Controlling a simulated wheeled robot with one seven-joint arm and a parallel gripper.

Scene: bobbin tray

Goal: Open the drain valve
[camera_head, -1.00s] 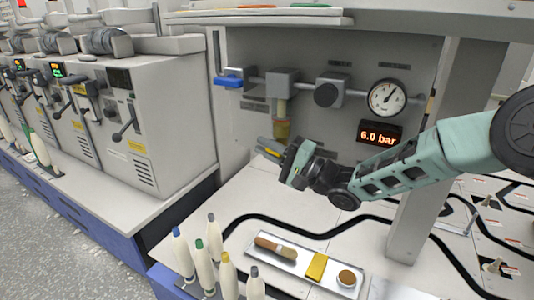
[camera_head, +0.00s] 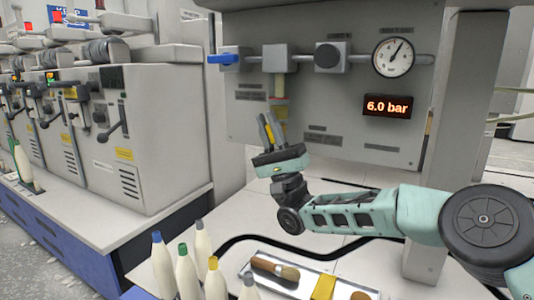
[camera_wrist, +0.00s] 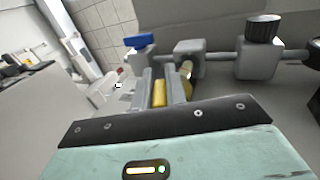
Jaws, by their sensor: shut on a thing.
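A regulator line runs across the grey panel, with a filter bowl (camera_head: 279,108) of amber tint hanging under its block (camera_head: 280,60). The drain valve itself cannot be made out; the low end of the bowl is partly hidden by my fingers. My gripper (camera_head: 268,131) points up, just below and left of the bowl in the picture. It is shut on a narrow yellow piece (camera_wrist: 160,92) that shows between the fingers. The amber bowl shows just beyond the fingers in the wrist view (camera_wrist: 186,69). I cannot tell whether the fingers touch it.
A blue lever (camera_head: 226,59) sits left on the line; a dark knob (camera_head: 327,56) and a gauge (camera_head: 393,57) sit right. The display (camera_head: 388,106) reads 6.0 bar. A tray (camera_head: 296,280) with a brush and several bobbins (camera_head: 187,272) stand in front. A grey post (camera_head: 455,130) stands right.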

